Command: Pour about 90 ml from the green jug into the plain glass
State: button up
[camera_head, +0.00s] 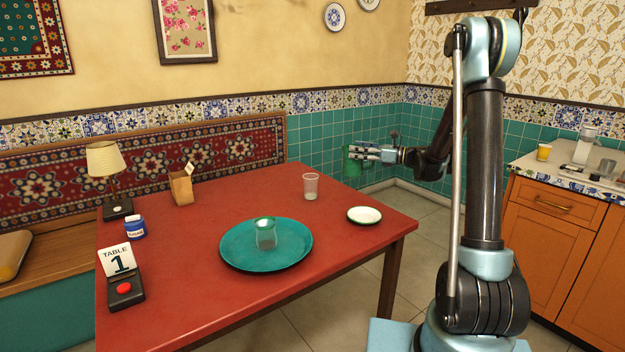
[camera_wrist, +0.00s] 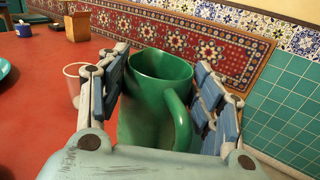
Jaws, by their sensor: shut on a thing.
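My gripper (camera_head: 368,153) is shut on the green jug (camera_head: 352,167) and holds it in the air past the right back edge of the table. In the wrist view the jug (camera_wrist: 160,72) sits between the two fingers, its handle towards me and its mouth up, roughly upright. Its contents cannot be seen. A clear glass (camera_head: 311,187) stands on the red table, left of the jug; it also shows in the wrist view (camera_wrist: 73,88) beside the left finger. Another glass (camera_head: 266,236), greenish with something pale inside, stands on the teal tray (camera_head: 235,250).
The red table (camera_head: 190,240) also bears a small white plate (camera_head: 364,215), a lamp (camera_head: 106,165), a wooden box (camera_head: 181,187), a blue sugar jar (camera_head: 135,228) and a table sign (camera_head: 118,262). A counter (camera_head: 530,165) with cups stands at the right.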

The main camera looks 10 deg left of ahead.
jog(key=s+g, duration=0.1)
jog(key=s+n+g, duration=0.1)
jog(key=s+a+f+n, duration=0.1)
jog(key=s, duration=0.1)
jog(key=shift+g, duration=0.4)
jog(key=s+f+g, duration=0.1)
jog(key=f, duration=0.1)
jog(key=s+f+n+g, duration=0.1)
jog(key=s, duration=0.1)
jog(key=shift+a+f, duration=0.15)
jog(key=shift+f, duration=0.25)
jog(key=shift+r+n, duration=0.1)
jog(key=shift+n, duration=0.2)
jog(key=s+a+r+n+t+h+p, duration=0.1)
jog(key=s+a+r+t+h+p, duration=0.1)
jog(key=a+h, duration=0.5)
jog(key=shift+s+a+r+n+h, duration=0.25)
jog(key=shift+s+a+n+h, duration=0.2)
jog(key=shift+h, duration=0.65)
jog(key=shift+s+a+r+t+h+p, duration=0.2)
jog(key=shift+r+t+h+p, duration=0.1)
jog(key=shift+h+p, duration=0.45)
jog(key=shift+s+a+r+t+h+p, duration=0.1)
jog(key=shift+a+r+t+h+p, duration=0.15)
jog(key=shift+h+p, duration=0.45)
